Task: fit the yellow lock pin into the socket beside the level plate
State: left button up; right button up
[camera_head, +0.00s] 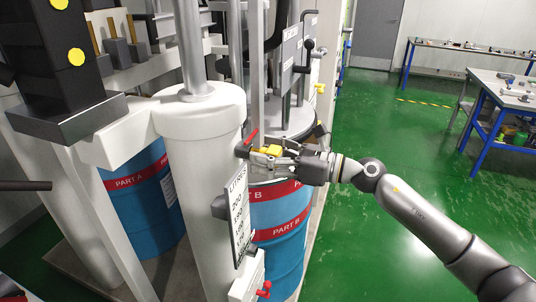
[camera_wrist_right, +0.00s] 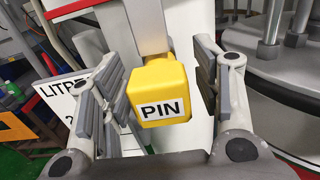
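The yellow lock pin (camera_wrist_right: 160,88), a block head marked PIN, sits between the fingers of my right gripper (camera_wrist_right: 166,100) in the right wrist view. The fingers are apart, one on each side, with narrow gaps beside the head. In the head view the yellow pin (camera_head: 270,150) shows at my right gripper (camera_head: 265,152), beside the column. The level plate marked LITRES (camera_head: 239,215) is on the column just below; part of it (camera_wrist_right: 58,97) shows in the wrist view. My left gripper is not in view.
The white column (camera_head: 190,200) stands close to the right gripper. Blue drums (camera_head: 277,255) stand behind it, one with a grey lid and pipes above. Green floor to the right is open; workbenches (camera_head: 505,95) stand farther back.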

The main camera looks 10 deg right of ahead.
jog(key=shift+f, duration=0.1)
jog(key=shift+s+d, duration=0.3)
jog(key=shift+d, duration=0.15)
jog(key=v, duration=1.1)
jog(key=shift+a, duration=0.1)
dwell(1.4)
